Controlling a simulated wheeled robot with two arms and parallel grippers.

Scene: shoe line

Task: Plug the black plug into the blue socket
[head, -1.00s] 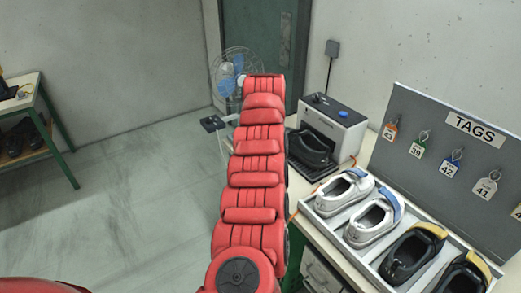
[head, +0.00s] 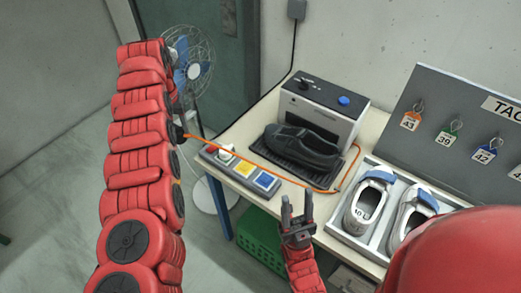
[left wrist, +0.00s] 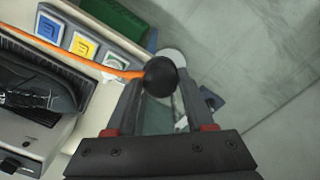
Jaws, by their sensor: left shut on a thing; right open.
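My left gripper (left wrist: 160,85) is shut on the black plug (left wrist: 161,74), whose round back faces the left wrist camera. An orange cable runs from it. In the head view my left arm hides most of that gripper; it is left of the power strip, off the table edge. The blue socket (head: 264,180) is at the strip's near right end and looks empty; it also shows at the upper left of the left wrist view (left wrist: 50,26). The plug is apart from it. My right gripper (head: 297,216) is open and empty, in front of the table edge.
A yellow socket (head: 243,169) and a socket with a white plug (head: 226,155) share the strip. The orange cable (head: 285,180) crosses above the strip to the machine (head: 322,108) holding a dark shoe (head: 300,145). A shoe tray (head: 372,247) stands right. A fan (head: 190,65) is behind my left arm.

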